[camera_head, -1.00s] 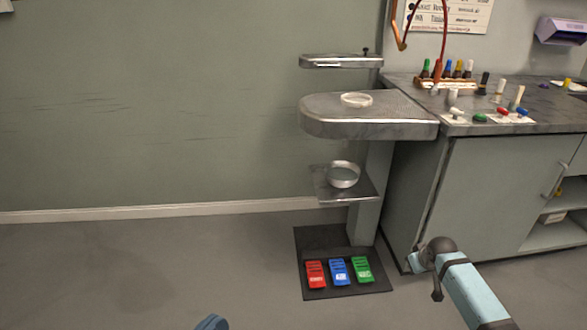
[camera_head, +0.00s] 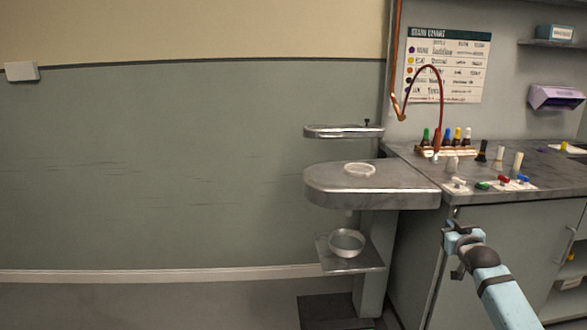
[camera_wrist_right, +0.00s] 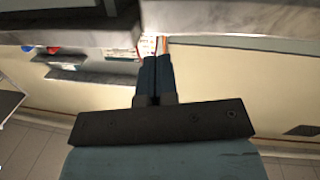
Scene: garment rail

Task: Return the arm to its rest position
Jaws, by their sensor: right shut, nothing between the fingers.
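My right arm (camera_head: 505,295), light blue with a dark joint, comes in from the lower right of the head view. Its far end is raised in front of the grey cabinet, below the worktop edge. In the right wrist view my right gripper (camera_wrist_right: 157,58) shows two dark fingers side by side, shut with nothing between them. My left arm and gripper are not in view.
A stand has a rounded grey board (camera_head: 370,187), a smaller upper arm (camera_head: 343,131) and a lower shelf with a bowl (camera_head: 346,243). The worktop (camera_head: 465,183) holds several bottles and small coloured items. Open floor lies at left.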

